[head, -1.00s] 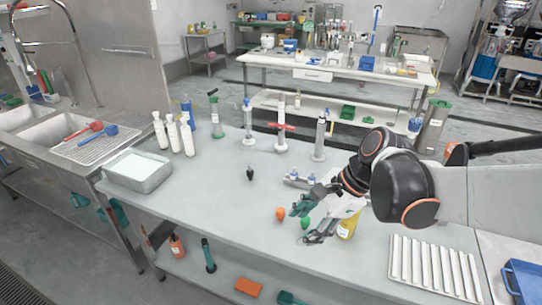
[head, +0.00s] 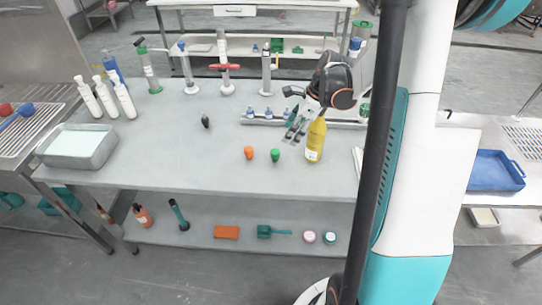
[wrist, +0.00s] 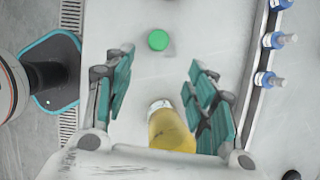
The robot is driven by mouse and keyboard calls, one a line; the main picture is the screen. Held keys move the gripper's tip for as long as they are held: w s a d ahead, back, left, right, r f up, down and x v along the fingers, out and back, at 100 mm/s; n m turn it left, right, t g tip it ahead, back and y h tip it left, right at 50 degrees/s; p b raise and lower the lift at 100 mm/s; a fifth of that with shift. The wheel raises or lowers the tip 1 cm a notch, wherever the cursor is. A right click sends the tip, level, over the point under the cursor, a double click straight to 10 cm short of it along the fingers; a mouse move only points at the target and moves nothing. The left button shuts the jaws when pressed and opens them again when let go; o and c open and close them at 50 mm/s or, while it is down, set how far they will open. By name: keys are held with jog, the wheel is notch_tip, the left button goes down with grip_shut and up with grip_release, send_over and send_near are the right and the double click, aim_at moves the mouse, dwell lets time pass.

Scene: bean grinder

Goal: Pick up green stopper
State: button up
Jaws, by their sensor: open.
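The green stopper (head: 275,156) stands on the grey table, just right of an orange stopper (head: 248,153). In the wrist view the green stopper (wrist: 158,39) is seen from above, ahead of and between my fingertips and apart from both. My gripper (head: 296,130) is open, with nothing held between its green-padded fingers, behind and right of the stopper in the head view. In the wrist view my gripper (wrist: 160,68) spreads its fingers to either side, with a yellow bottle (wrist: 172,130) showing between them near the palm.
The yellow bottle (head: 316,140) stands close to the right of my gripper. A metal rack with blue-capped items (head: 268,115) lies behind. A dark stopper (head: 205,121) stands to the left. The table in front of the stoppers is clear.

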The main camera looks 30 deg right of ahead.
aim_at(277, 151)
jog(key=b+x, duration=0.1)
jog(key=x, duration=0.5)
jog(key=shift+r+b, duration=0.1)
jog(key=shift+b, duration=0.2)
jog(key=shift+a+b+x, duration=0.2)
jog(key=shift+b+x, duration=0.45)
jog(key=shift+x, duration=0.7)
jog(key=shift+a+b+x, duration=0.2)
jog(key=shift+b+x, duration=0.4)
jog(key=shift+x, duration=0.7)
jog(key=shift+r, duration=0.2)
jog(key=shift+c, duration=0.6)
jog(key=c, duration=0.8)
